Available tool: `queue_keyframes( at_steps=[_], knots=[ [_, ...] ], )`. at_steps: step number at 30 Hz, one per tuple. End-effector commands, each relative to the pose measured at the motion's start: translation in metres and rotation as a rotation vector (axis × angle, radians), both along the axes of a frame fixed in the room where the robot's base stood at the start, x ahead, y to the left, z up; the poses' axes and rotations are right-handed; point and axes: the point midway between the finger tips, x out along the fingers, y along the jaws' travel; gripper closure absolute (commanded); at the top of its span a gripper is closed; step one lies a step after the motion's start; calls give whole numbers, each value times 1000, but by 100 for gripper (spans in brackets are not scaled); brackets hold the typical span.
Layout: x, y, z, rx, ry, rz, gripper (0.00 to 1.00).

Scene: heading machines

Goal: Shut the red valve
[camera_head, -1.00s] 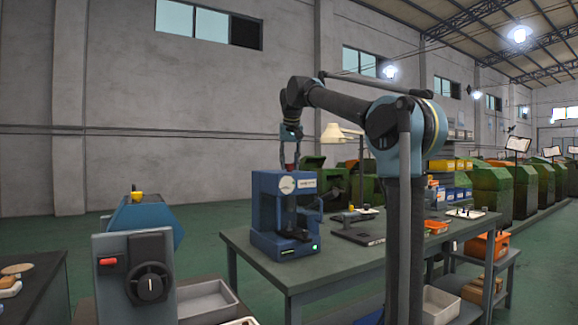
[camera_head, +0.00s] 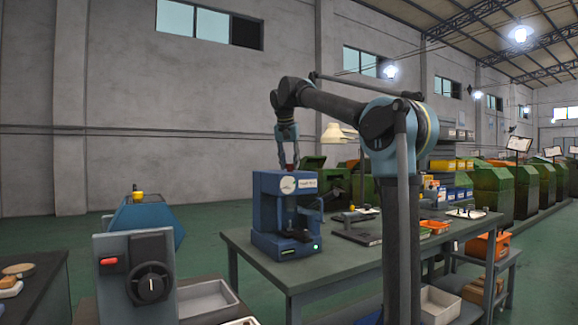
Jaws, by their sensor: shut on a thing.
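A small red valve (camera_head: 289,167) sits on top of the blue machine (camera_head: 267,210) on the workbench. My gripper (camera_head: 288,162) points straight down above the machine, with its fingers closed around the red valve. The fingers hide part of the valve, and its handle angle is too small to tell. A round gauge or label shows on the machine's upper front, and a green light glows at its base.
The grey workbench (camera_head: 345,262) carries the machine, with tools and a lamp (camera_head: 333,134) behind it. A control box (camera_head: 135,275) with a black dial and red switch stands at front left. A grey tray (camera_head: 207,299) lies beside it.

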Motion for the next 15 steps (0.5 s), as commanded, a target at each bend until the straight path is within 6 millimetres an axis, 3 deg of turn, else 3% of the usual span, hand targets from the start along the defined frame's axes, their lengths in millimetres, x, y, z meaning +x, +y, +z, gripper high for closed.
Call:
queue_keyframes(
  at_steps=[5, 6, 8, 15],
  knots=[
    [-1, 0, 0, -1, 3, -1, 91],
    [-1, 0, 0, -1, 3, -1, 58],
    [-1, 0, 0, -1, 2, 1, 48],
    [0, 0, 0, 0, 1, 1, 48]
  ],
)
